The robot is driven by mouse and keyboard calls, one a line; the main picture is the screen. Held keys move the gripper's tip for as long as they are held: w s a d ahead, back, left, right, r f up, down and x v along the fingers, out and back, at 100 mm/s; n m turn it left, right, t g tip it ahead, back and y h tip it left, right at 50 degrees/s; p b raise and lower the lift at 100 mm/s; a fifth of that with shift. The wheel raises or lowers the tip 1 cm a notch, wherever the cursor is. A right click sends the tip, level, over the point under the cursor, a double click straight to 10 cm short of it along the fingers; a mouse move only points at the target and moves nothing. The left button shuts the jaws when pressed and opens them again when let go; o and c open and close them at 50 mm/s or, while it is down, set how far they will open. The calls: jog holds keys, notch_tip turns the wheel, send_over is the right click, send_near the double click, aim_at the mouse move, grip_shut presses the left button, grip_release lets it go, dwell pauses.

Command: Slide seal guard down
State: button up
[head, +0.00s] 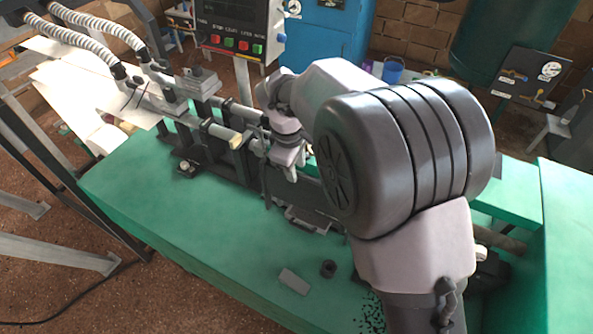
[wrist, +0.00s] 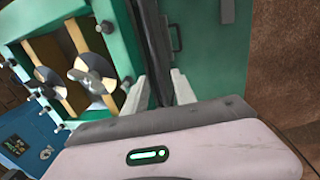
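My gripper (head: 288,168) is over the middle of the dark sealing machine (head: 207,123) on the green bench, partly hidden by my own arm. In the wrist view my gripper's two pale fingers (wrist: 158,90) are apart. A dark upright bar (wrist: 152,45) shows in line with the gap between them; I cannot tell whether it is between the fingertips or beyond them. No gripped thing shows. I cannot make out which part of the machine is the seal guard; my arm hides the machine's right side.
The green bench (head: 160,215) has free room at the front left. A small grey block (head: 294,282) and a black ring (head: 328,268) lie near its front. A control box (head: 235,28) with coloured buttons stands behind. Ribbed hoses (head: 88,48) run to the machine's left end.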

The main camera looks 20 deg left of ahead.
jog(key=shift+w+f, duration=0.1)
jog(key=shift+f, duration=0.45)
grip_shut()
dwell(1.0)
